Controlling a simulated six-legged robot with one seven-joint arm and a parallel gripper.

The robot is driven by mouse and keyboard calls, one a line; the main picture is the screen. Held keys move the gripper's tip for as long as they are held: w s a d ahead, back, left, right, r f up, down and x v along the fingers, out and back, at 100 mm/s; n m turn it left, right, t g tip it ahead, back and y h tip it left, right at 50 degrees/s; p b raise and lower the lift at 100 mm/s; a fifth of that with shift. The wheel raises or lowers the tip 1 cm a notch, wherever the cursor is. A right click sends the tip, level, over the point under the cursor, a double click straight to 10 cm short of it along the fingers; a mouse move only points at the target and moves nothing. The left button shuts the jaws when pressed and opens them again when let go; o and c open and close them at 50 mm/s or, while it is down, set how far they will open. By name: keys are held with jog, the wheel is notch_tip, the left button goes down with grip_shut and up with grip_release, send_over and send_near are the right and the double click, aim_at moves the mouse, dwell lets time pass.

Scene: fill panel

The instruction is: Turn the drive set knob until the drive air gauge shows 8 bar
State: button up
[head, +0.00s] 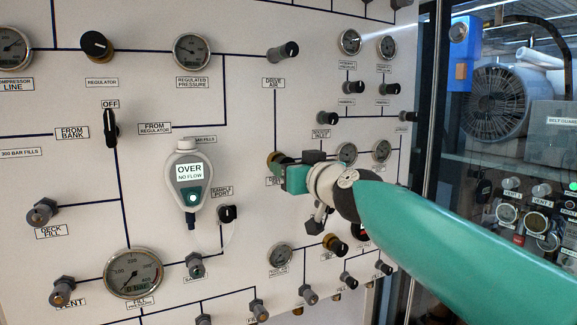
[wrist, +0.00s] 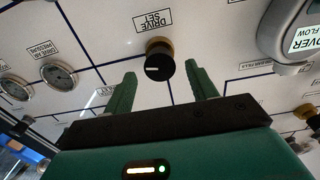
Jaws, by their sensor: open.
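The drive set knob (wrist: 159,64) is black with a white pointer line and a brass collar. In the wrist view, which looks upside down, it sits beyond and between the two green fingers of my gripper (wrist: 161,72). The fingers are apart, with a visible gap on each side of the knob. In the head view my gripper (head: 284,172) is at the panel and covers much of the knob; part of its brass collar (head: 273,160) shows. The gauge labelled drive air pressure (wrist: 59,76) is beside the knob; its reading is too small to tell.
Another gauge (wrist: 15,88) sits next to it. A gas analyser (head: 188,180) reading "OVER NO FLOW" hangs left of my gripper. The drive air valve (head: 283,52) is above. Several small valves and gauges crowd the panel below and right.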

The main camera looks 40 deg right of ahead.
jog(key=shift+x, duration=1.05)
jog(key=c, duration=1)
